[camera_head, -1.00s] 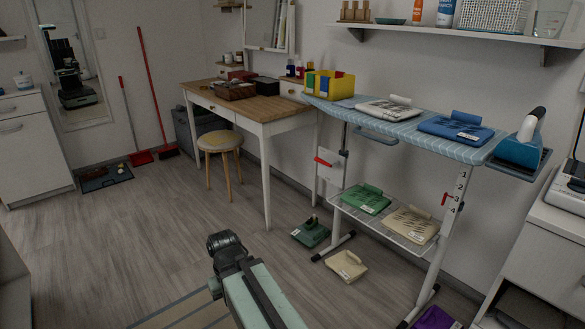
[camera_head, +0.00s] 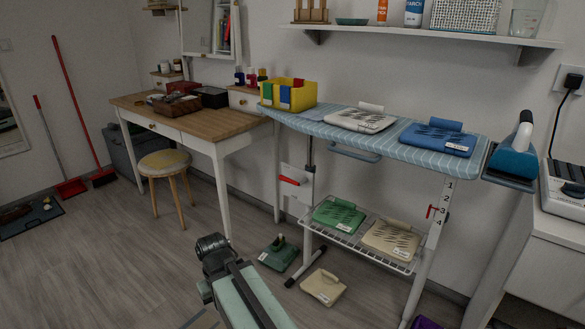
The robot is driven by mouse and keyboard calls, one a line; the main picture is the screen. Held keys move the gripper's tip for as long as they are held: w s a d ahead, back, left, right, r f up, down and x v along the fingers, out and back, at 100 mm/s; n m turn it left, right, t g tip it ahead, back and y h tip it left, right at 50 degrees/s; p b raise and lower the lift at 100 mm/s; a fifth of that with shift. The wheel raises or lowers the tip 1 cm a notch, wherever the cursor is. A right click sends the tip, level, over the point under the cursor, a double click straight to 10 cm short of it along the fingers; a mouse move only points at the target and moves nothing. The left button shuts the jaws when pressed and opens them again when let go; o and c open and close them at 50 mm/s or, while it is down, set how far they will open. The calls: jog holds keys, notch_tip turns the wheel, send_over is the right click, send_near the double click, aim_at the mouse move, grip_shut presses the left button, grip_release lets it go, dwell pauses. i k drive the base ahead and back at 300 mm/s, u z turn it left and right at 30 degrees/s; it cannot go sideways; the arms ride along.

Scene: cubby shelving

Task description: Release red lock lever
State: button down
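An ironing board (camera_head: 375,136) with a blue striped cover stands against the wall. A red lever (camera_head: 293,181) lies nearly level on a white plate at its left leg. A smaller red lever (camera_head: 431,211) sticks out from the right leg, beside the printed numbers. I cannot tell from the picture which is the lock lever. My gripper (camera_head: 212,246) is the dark end of my arm, low in the view, to the left of both levers and apart from them. Its fingers are too small and dark to read.
A wire rack (camera_head: 350,238) under the board holds a green and a beige pad. A dark green pad (camera_head: 279,254) and a cream pad (camera_head: 323,288) lie on the floor by the left leg. A stool (camera_head: 164,165) and desk (camera_head: 210,124) stand left.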

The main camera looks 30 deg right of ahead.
aim_at(280, 177)
jog(key=z, duration=0.1)
jog(key=i, duration=1.25)
jog(key=u, duration=0.25)
